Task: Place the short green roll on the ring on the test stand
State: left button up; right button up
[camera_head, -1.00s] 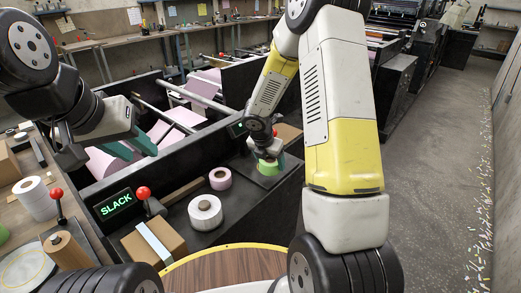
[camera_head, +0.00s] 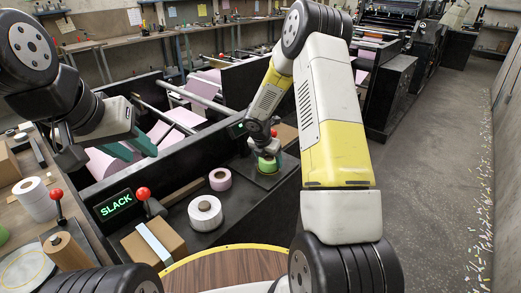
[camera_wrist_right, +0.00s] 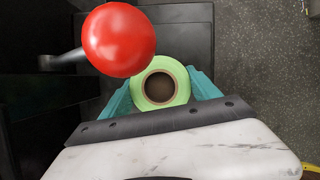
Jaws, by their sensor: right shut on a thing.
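The short green roll (camera_head: 265,166) is at the dark test stand (camera_head: 283,177), right of the pink roll. My right gripper (camera_head: 267,157) reaches down from above and is shut on it. In the right wrist view the green roll (camera_wrist_right: 178,83), with its brown core, sits between the teal fingers of my right gripper (camera_wrist_right: 160,92). The ring is hidden or too small to make out under the roll, so I cannot tell whether they touch. My left gripper (camera_head: 134,148) is open and empty over the black machine wall, far left of the stand.
A red ball knob on a lever (camera_wrist_right: 118,40) is close beside the roll in the right wrist view. A pink roll (camera_head: 220,179) and a white roll (camera_head: 205,214) stand on the black bench. A cardboard box (camera_head: 153,243) and a SLACK display (camera_head: 116,204) are nearer.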

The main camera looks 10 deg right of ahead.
jog(key=o, duration=1.6)
jog(key=shift+f, duration=0.1)
jog(key=s+a+r+m, duration=0.1)
jog(key=s+r+m, duration=0.25)
jog(key=r, duration=0.55)
jog(key=s+a+r+m, duration=0.15)
jog(key=s+r, duration=0.35)
jog(key=r, duration=0.5)
jog(key=s+r+m+t+y, duration=0.1)
jog(key=s+r+m, duration=0.3)
jog(key=s+m, duration=0.3)
jog(key=s+a+r+m+t+y, duration=0.1)
jog(key=s+r+m+y, duration=0.1)
jog(key=s+r+m, duration=0.3)
jog(key=s+a+r+m+y, duration=0.1)
jog(key=s+r+m, duration=0.3)
jog(key=s+m, duration=0.6)
jog(key=shift+s+a+r+t+y, duration=0.2)
jog(key=shift+s+t+y, duration=0.3)
jog(key=shift+s, duration=0.85)
